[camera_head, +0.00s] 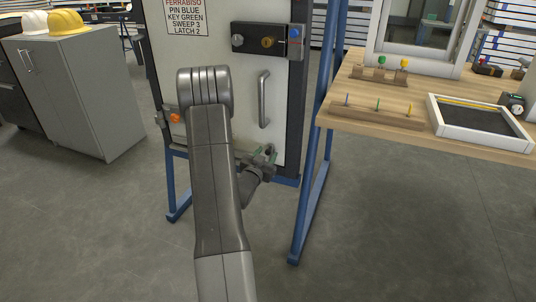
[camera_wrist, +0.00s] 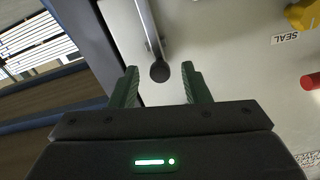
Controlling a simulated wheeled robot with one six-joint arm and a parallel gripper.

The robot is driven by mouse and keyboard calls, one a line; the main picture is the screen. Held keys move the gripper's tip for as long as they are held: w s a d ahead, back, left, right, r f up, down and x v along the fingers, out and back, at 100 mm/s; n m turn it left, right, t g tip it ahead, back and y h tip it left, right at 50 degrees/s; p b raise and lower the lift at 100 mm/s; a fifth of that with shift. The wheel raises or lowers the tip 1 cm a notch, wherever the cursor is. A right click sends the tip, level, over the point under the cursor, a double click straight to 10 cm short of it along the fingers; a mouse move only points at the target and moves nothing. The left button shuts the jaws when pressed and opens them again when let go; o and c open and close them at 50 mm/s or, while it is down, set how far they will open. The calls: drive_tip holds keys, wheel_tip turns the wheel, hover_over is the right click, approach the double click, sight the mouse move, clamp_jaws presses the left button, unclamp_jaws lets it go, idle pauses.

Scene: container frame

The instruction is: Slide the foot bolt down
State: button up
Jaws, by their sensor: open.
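The white door (camera_head: 265,115) stands in a dark and blue frame. My gripper (camera_head: 266,155) is low at the door's lower right, near the frame post. In the wrist view my gripper (camera_wrist: 159,69) is open, with a green finger on each side. A metal rod with a dark round knob (camera_wrist: 160,72), which looks like the foot bolt, shows between the fingertips. The fingers appear apart from the knob on both sides. How deep the knob sits between them I cannot tell. In the head view the bolt is hidden or too small to make out.
The door carries a pull handle (camera_head: 264,99) and a dark latch plate (camera_head: 268,40). The wrist view shows a red knob (camera_wrist: 311,81) and a yellow part (camera_wrist: 304,14) near a SEAL label. A wooden bench (camera_head: 345,87) stands right; a grey cabinet (camera_head: 85,90) stands left.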

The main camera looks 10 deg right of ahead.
sight(271, 155)
drive_tip(key=shift+x, duration=1.05)
clamp_jaws()
drive_tip(key=shift+f+b, duration=1.6)
drive_tip(key=shift+b, duration=0.1)
drive_tip(key=shift+c, duration=0.3)
unclamp_jaws()
drive_tip(key=shift+f, duration=0.1)
drive_tip(key=shift+o, duration=0.3)
